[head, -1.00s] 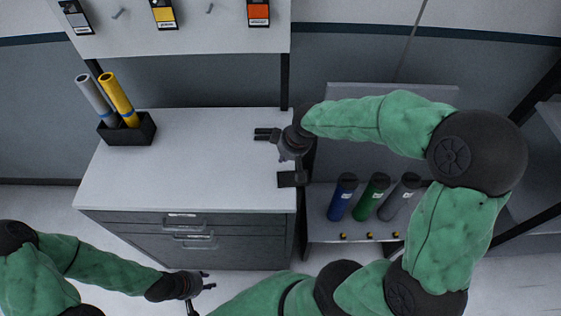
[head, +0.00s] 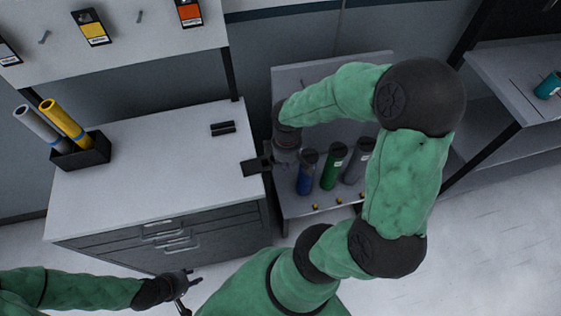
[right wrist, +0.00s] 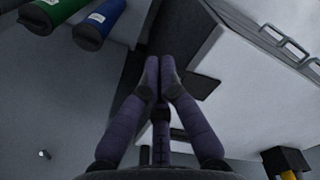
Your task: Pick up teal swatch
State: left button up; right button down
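I see no teal swatch in either view. Small sample cards hang on the wall panel: a yellow one (head: 91,27), an orange one (head: 189,12), and a grey one (head: 8,52) cut by the left edge. My right gripper (right wrist: 158,78) has its fingers together, with nothing visible between them. In the head view it hangs beside the worktop's right edge, its fingers mostly hidden by the wrist. My left gripper (head: 194,278) is low in front of the drawers, its fingertips apart and empty.
The white worktop (head: 140,150) is mostly clear. Blue (head: 306,175), green and grey rolls stand right. A teal roll (head: 548,86) lies on the far-right shelf.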

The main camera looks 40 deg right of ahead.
aim_at(257, 165)
jog(key=w+a+f+b, duration=0.1)
jog(key=w+f+b, duration=0.1)
jog(key=f, duration=0.6)
jog(key=shift+w+a+b, duration=0.3)
jog(key=shift+w+b, duration=0.1)
jog(key=shift+w, duration=0.45)
jog(key=shift+f, duration=0.1)
jog(key=shift+w+a, duration=0.35)
jog(key=shift+w, duration=0.4)
